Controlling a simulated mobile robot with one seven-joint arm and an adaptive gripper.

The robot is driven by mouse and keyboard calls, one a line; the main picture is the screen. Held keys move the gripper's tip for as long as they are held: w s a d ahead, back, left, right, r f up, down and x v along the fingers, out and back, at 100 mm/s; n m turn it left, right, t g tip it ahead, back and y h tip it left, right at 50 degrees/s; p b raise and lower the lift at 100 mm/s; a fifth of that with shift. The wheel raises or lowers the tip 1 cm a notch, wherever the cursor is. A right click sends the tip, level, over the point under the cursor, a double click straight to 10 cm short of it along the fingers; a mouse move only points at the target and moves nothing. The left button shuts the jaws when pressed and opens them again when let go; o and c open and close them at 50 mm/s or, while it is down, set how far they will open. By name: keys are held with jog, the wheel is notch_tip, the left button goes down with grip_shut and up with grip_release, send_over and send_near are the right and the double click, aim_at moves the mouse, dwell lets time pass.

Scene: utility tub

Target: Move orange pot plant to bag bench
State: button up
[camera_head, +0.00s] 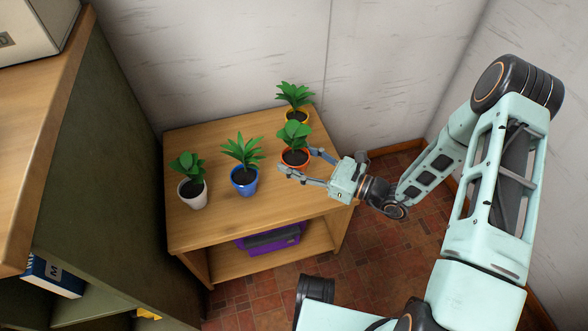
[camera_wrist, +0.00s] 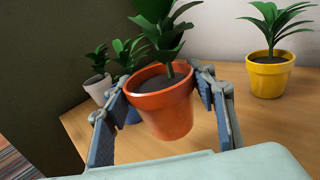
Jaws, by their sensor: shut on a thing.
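The orange pot plant (camera_head: 295,157) is at the right part of the wooden bench top (camera_head: 222,220), a leafy green plant in an orange pot. In the wrist view the orange pot (camera_wrist: 162,108) sits between the two fingers. My gripper (camera_head: 301,162) comes from the right and is shut on the orange pot, one finger on each side. The pot looks slightly tilted in the wrist view. I cannot tell whether its base touches the bench. Nothing in view is clearly a bag bench.
A blue pot plant (camera_head: 244,180) and a white pot plant (camera_head: 193,192) stand left of the orange one. A yellow pot plant (camera_head: 297,115) stands behind it. A purple item (camera_head: 270,240) lies on the lower shelf. A tall cabinet (camera_head: 110,150) stands at left; tiled floor is at right.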

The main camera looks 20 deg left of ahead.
aim_at(297, 165)
jog(key=shift+w+a+f, duration=0.15)
jog(key=shift+w+f, duration=0.25)
jog(key=shift+f, duration=0.05)
jog(key=shift+w+a+f+b, duration=0.15)
jog(key=shift+f+b, duration=0.3)
jog(key=shift+f, duration=0.5)
jog(key=shift+w+d+f+b, duration=0.15)
jog(key=shift+f+b, duration=0.3)
jog(key=shift+f, duration=0.5)
jog(key=shift+a+f, duration=0.1)
jog(key=o, duration=1.4)
jog(key=shift+d, duration=0.3)
jog(key=p+v, duration=0.3)
jog(key=v, duration=0.8)
jog(key=shift+s+d, duration=0.2)
